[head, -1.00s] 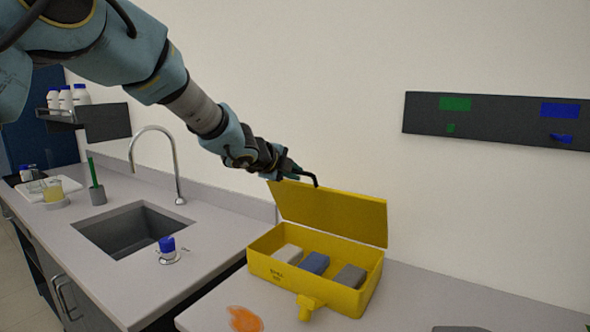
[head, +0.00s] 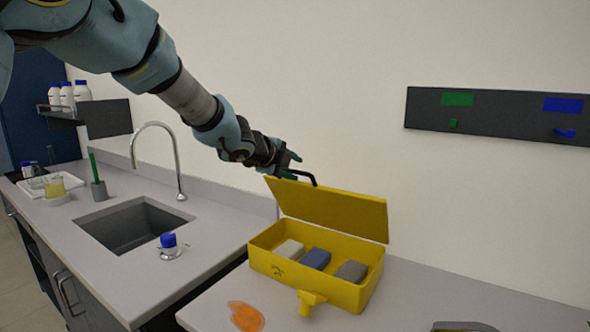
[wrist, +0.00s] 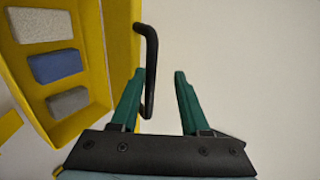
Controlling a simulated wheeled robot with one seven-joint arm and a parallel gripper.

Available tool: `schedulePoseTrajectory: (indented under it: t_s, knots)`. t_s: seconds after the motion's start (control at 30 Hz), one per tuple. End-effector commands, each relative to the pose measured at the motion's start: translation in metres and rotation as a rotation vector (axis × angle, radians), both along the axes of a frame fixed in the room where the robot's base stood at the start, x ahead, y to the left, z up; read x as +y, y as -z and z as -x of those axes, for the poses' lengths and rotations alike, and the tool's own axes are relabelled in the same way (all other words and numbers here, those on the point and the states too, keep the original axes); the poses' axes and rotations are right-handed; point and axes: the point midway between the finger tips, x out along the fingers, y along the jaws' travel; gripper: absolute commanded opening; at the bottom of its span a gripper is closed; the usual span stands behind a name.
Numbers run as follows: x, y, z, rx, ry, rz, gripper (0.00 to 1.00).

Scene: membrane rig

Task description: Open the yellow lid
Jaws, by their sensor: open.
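The yellow lid (head: 335,213) stands raised at the back of the yellow box (head: 330,288), leaning back towards the wall. In the wrist view the lid (wrist: 119,45) shows nearly edge-on, with a black bar handle (wrist: 149,70) beside it. My gripper (head: 297,165) is at the lid's upper left corner in the head view. In the wrist view my gripper (wrist: 158,74) has its two green fingers apart, with the handle's lower end near the left finger. I cannot tell whether they touch. The box interior is open to view.
A white block (head: 290,249), a blue block (head: 316,259) and a grey block (head: 351,271) lie in the box. An orange patch (head: 246,316) is on the counter in front. A sink (head: 135,225) with a tall faucet (head: 178,165) is left. A dark panel (head: 500,115) hangs on the wall.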

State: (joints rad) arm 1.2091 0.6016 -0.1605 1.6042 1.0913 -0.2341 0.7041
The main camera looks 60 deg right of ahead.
Motion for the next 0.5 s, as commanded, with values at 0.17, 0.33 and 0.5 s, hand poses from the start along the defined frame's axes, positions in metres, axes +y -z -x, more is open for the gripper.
schedulePoseTrajectory:
  t_s: [0.17,0.33,0.5]
  knots:
    - [0.030,-0.017,-0.003,-0.002,-0.002,0.006,0.44]
    - [0.058,-0.033,-0.004,-0.002,-0.002,0.006,0.44]
    - [0.077,-0.043,-0.005,-0.001,-0.002,0.006,0.44]
